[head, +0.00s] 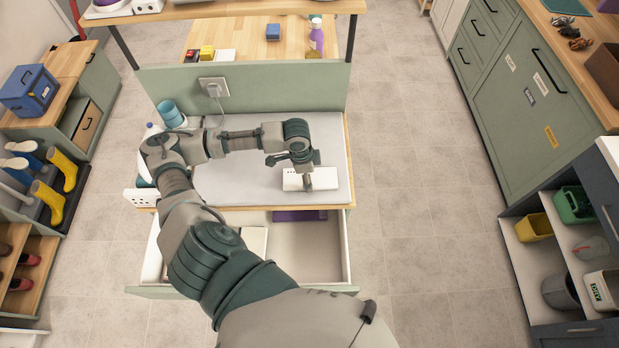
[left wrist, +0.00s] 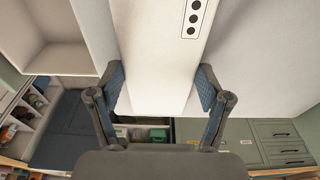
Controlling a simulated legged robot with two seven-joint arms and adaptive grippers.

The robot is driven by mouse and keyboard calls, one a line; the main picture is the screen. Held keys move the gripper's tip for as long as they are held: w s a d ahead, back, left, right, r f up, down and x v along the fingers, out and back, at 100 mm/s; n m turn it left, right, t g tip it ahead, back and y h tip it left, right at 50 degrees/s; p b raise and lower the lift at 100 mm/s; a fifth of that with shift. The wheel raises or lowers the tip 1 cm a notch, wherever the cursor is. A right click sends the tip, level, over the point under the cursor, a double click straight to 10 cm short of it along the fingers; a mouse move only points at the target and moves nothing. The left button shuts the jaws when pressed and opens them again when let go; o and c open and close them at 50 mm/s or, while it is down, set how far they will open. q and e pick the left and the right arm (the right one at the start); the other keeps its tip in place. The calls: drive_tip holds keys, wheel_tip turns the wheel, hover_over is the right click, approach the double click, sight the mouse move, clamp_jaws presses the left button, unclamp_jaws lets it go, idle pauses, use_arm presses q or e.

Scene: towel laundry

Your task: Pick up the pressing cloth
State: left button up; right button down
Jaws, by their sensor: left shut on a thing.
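My left gripper (head: 303,180) is over the front right of the pale padded board (head: 225,188). It is shut on a long white flat-sided thing (head: 292,182), with one finger against each side. In the left wrist view, this white thing (left wrist: 155,45) lies between the fingers (left wrist: 160,95) and bears a framed row of 3 black dots. I cannot tell if it touches the board. In the open drawer (head: 340,262) below lie a purple folded piece (head: 300,215) and a cream flat piece (head: 254,240), partly behind my arm. I cannot tell which thing is the pressing cloth. My right gripper is not in view.
A blue cup (head: 171,113) and a white bottle, partly hidden by my arm, stand at the board's left. A green panel (head: 290,85) with a socket (head: 214,87) rises behind the board. Open floor (head: 425,220) lies to the right, before the shelves and cabinets.

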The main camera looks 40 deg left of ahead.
use_arm(q)
drive_tip(key=shift+a, duration=0.15)
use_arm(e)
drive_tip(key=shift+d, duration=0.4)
